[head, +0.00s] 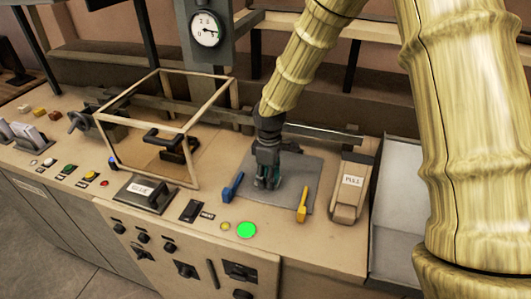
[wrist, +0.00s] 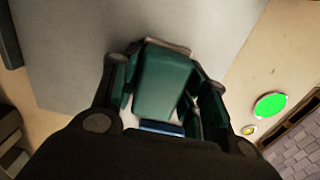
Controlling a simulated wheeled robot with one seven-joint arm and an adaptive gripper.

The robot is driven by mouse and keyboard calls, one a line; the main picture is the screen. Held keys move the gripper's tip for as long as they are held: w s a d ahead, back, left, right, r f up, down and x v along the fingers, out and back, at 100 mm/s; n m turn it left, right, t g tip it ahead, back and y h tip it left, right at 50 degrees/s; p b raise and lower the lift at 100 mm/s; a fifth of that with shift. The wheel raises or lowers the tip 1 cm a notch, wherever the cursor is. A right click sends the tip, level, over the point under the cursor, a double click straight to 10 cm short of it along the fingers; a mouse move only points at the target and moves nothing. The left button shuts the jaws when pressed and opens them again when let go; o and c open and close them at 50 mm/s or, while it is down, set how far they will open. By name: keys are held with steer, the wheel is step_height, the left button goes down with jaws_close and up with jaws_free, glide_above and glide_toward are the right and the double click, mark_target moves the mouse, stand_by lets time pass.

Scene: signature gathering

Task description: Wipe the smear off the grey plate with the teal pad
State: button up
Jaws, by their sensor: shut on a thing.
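The grey plate (head: 300,170) lies flat on the console top; it also fills much of the wrist view (wrist: 70,45). My gripper (head: 268,182) is low over the plate, pointing down. In the wrist view my gripper is shut on the teal pad (wrist: 163,85), which sits between the two fingers. I cannot tell whether the pad touches the plate. No smear can be made out on the visible part of the plate; the part under the pad and gripper is hidden.
A blue lever (head: 232,187) and a yellow lever (head: 302,205) stand by the plate's left and right front. A lit green button (head: 246,230) is in front. A clear framed box (head: 160,130) stands left, and a beige PULL unit (head: 352,185) right.

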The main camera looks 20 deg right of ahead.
steer(key=shift+w+a+r+p, duration=0.1)
steer(key=shift+a+r+p, duration=0.1)
steer(key=shift+r+p, duration=0.15)
step_height(320, 180, up, 4)
steer(key=shift+r+p, duration=0.1)
steer(key=shift+p, duration=1.1)
steer(key=shift+r+p, duration=0.85)
steer(key=shift+r, duration=0.1)
steer(key=shift+r+p, duration=0.5)
steer(key=shift+r, duration=0.25)
steer(key=shift+f, duration=0.1)
